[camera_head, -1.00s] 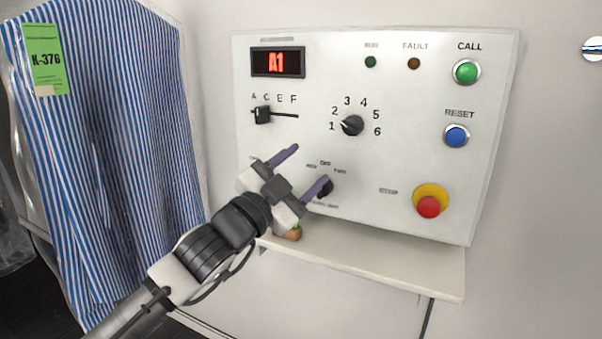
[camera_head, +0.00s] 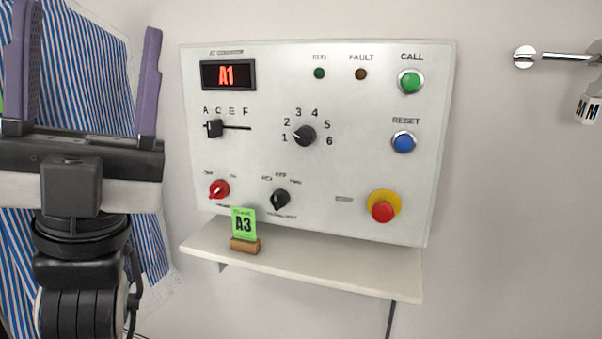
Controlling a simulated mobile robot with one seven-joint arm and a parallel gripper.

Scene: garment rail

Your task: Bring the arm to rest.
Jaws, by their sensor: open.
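My gripper (camera_head: 85,65) stands upright at the left of the head view, close to the camera. Its two purple fingers point up and are wide apart, with nothing held between them. It is in front of the blue-and-white striped garment (camera_head: 150,235) and hides much of it. The gripper is to the left of the white control panel (camera_head: 310,215) and appears clear of it.
The panel has a display (camera_head: 228,75) reading A1, a slider (camera_head: 214,128), a numbered dial (camera_head: 304,135), a red knob (camera_head: 219,189) and several buttons. A shelf (camera_head: 340,272) below holds a green A3 card (camera_head: 243,223) in a wooden block. A metal rail (camera_head: 560,57) is at upper right.

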